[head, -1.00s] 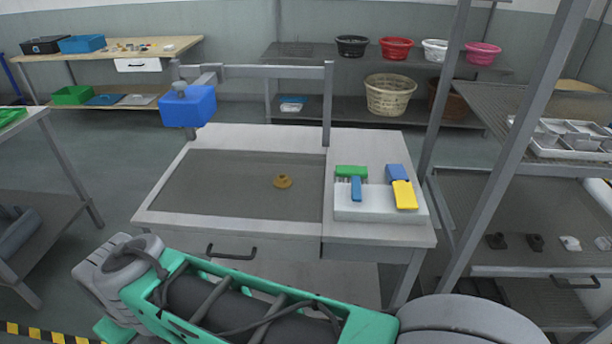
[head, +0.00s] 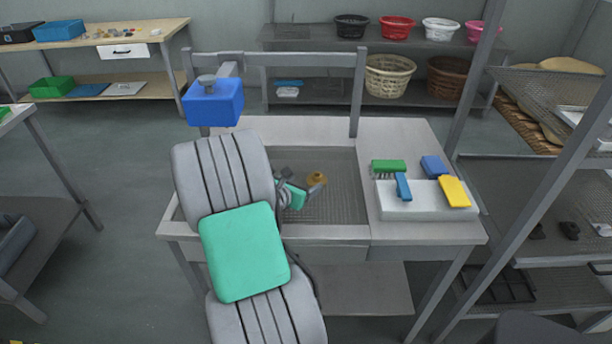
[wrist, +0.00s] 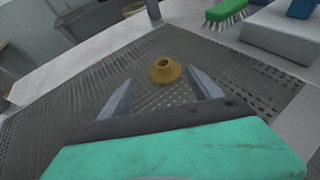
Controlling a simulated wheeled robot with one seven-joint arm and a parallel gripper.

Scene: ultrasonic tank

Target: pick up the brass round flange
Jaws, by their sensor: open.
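The brass round flange (head: 317,179) sits on the mesh floor of the sunken tank (head: 340,205) in the bench. It has a wide base and a raised hub with a hole. In the wrist view the flange (wrist: 166,70) stands upright just beyond the fingertips, roughly midway between them. My gripper (wrist: 162,82) is open and empty, and its fingers are apart from the flange. In the head view my gripper (head: 304,182) is small, left of the flange and partly hidden by my arm.
A white block (head: 425,203) with green, blue and yellow brushes lies on the bench right of the tank. A blue box (head: 212,103) hangs on a post at the back left. A rack (head: 540,120) stands at the right. The mesh around the flange is clear.

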